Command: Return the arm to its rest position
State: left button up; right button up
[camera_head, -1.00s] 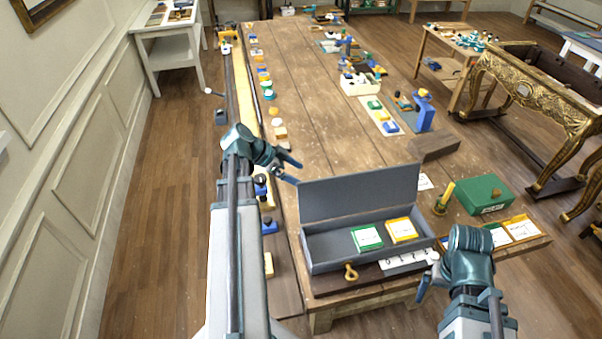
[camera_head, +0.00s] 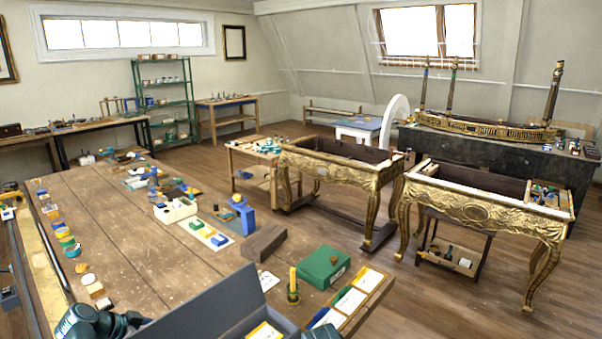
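My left arm's wrist and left gripper (camera_head: 138,320) show at the bottom left, cut by the lower frame edge. They are beside the raised lid of the grey box (camera_head: 205,310). The fingers are small and partly cut off, so I cannot tell their opening. No object is visible in them. A small dark teal piece at the bottom edge, right of the box, looks like part of my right arm; its gripper is out of view.
The long wooden workbench (camera_head: 130,235) holds a green box (camera_head: 325,267), a candle holder (camera_head: 293,285), a brown block (camera_head: 264,242) and small coloured blocks. Two gilt consoles (camera_head: 345,172) (camera_head: 487,212) stand at right. Wooden floor is open in front of them.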

pick_arm(q)
jog(key=shift+w+d+f+b, duration=0.25)
jog(key=shift+w+f+b, duration=0.05)
jog(key=shift+f, duration=0.25)
jog(key=shift+r, duration=0.1)
jog(key=shift+s+a+r+p, duration=0.25)
jog(key=shift+s+r+p, duration=0.05)
jog(key=shift+r+p, duration=0.3)
jog(key=p+v, duration=0.8)
jog(key=v, duration=0.3)
jog(key=b+x, duration=0.9)
jog(key=x, duration=0.3)
jog(key=shift+f, duration=0.45)
notch_tip(320, 180, up, 19)
jog(key=p, duration=1.8)
jog(key=shift+f, duration=0.2)
jog(key=shift+s, duration=0.15)
